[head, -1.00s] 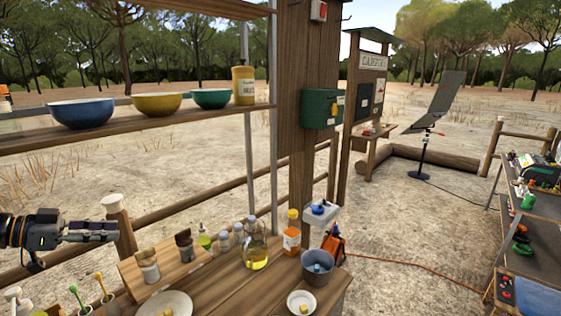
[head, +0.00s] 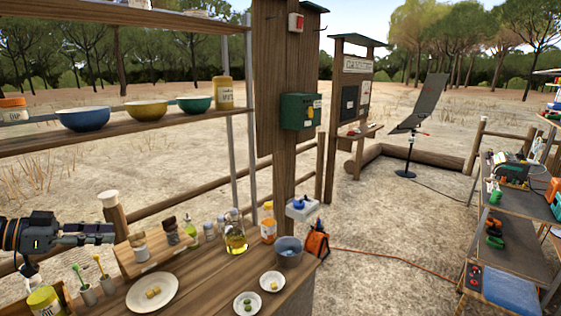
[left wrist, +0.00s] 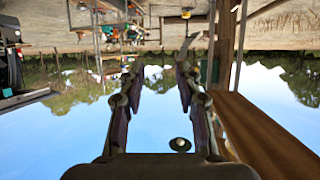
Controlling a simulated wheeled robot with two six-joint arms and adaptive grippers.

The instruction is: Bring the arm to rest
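My left gripper (head: 108,234) juts in from the left edge in the head view, held level above the left part of the wooden counter (head: 213,283). In the left wrist view the gripper (left wrist: 159,68) has its two fingers spread apart, with only sky and distant scenery between them. It holds nothing. That wrist picture is upside down, with the ground at the top. My right gripper and right arm are not in view.
A shelf (head: 130,131) with bowls hangs above. A plate (head: 152,292) and an oil bottle (head: 236,236) stand rightward. Sandy ground lies open beyond.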

